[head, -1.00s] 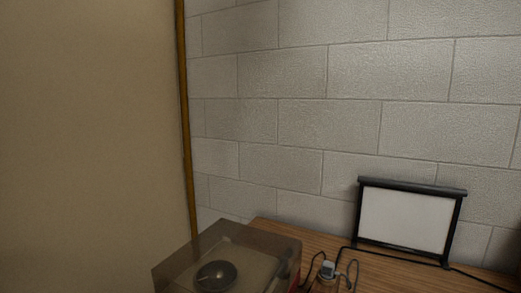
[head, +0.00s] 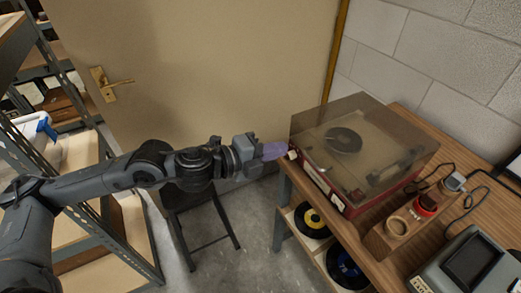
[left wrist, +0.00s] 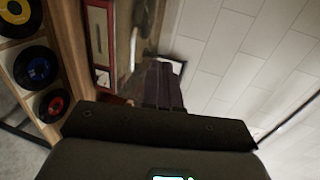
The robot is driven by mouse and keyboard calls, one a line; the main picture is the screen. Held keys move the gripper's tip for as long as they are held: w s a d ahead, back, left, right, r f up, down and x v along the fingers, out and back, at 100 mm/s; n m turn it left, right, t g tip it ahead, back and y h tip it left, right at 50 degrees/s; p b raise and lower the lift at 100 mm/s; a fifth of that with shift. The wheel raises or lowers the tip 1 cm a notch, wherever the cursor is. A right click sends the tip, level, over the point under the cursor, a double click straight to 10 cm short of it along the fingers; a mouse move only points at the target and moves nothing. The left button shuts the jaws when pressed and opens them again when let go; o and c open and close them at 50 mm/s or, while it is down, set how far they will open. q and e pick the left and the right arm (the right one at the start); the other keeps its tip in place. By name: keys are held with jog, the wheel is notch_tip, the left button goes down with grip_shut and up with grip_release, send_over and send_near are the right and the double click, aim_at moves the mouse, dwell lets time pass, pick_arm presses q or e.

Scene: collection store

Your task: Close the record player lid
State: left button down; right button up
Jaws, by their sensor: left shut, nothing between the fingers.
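The record player (head: 370,200) has a red body and sits on the wooden table. Its smoky see-through lid (head: 390,130) lies over it and looks down on the base; I cannot tell whether a small gap is left. A dark record shows through the lid. My left gripper (head: 277,150) is shut and empty, beside the player's near left corner and apparently apart from it. In the left wrist view my dark fingers (left wrist: 163,84) are together, with the red player body (left wrist: 99,45) to their left. My right gripper is not in view.
A wooden table (head: 437,118) carries a wooden holder (head: 393,228) with a red-topped item and a grey device (head: 470,265). Records stand on shelves below. A door (head: 215,75) is behind, a dark stool (head: 205,200) below my arm, a metal rack (head: 90,235) at left.

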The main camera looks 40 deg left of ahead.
pick_arm(q)
jog(key=shift+v, duration=1.95)
jog(key=shift+d+r, duration=0.1)
jog(key=shift+r, duration=0.05)
